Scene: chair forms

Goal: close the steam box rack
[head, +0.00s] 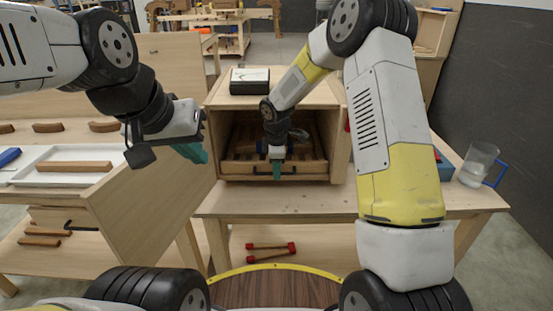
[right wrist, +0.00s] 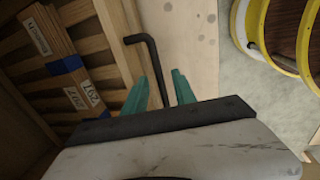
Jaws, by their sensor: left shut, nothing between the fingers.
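The steam box (head: 311,97) is a wooden box on the table with an open front. Its slatted rack (head: 240,170) sits in the opening, with a black handle (head: 290,174) on its front bar; how far it stands out is hard to tell. Labelled wood strips (right wrist: 62,45) with blue bands lie in it. My right gripper (head: 277,172) is at the handle. In the right wrist view its teal fingers (right wrist: 160,95) are apart, with the black handle (right wrist: 148,55) passing between them. My left gripper (head: 195,153) is shut and empty, left of the box.
A black-and-white case (head: 250,80) rests on the box. A wooden panel (head: 150,205) stands left of it. A white tray (head: 40,177) is further left. A mug (head: 478,163) with a blue handle stands at the table's right. Red-ended pieces (head: 270,247) lie on the lower shelf.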

